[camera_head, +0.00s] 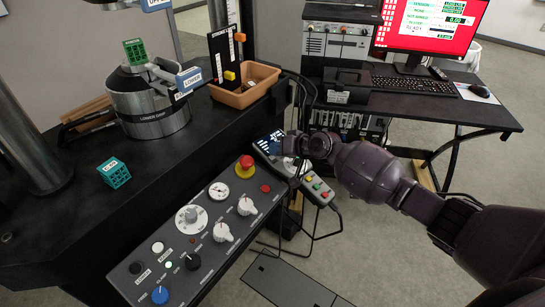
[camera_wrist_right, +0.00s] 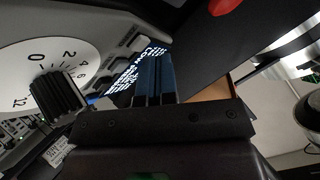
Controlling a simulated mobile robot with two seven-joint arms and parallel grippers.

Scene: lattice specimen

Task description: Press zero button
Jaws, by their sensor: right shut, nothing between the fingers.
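A handheld pendant (camera_head: 263,147) with a lit display (camera_head: 274,139) and several coloured buttons (camera_head: 318,187) sits right of the sloped control panel (camera_head: 145,266). The panel carries a red mushroom button, white knobs, dials and a blue button (camera_head: 160,295). No label marking a zero button is readable in the head view. My right gripper (camera_head: 286,146) is over the pendant beside its display. In the right wrist view its fingers (camera_wrist_right: 155,65) are shut and empty, in front of the lit display text (camera_wrist_right: 128,75); contact cannot be told. My left gripper is out of view.
A black knob (camera_wrist_right: 57,95) on a numbered dial is close left in the wrist view. A testing frame with a lower grip (camera_head: 150,110), a green lattice cube (camera_head: 114,172) and an orange bin (camera_head: 245,88) stand left. A desk with a monitor (camera_head: 430,28) is behind.

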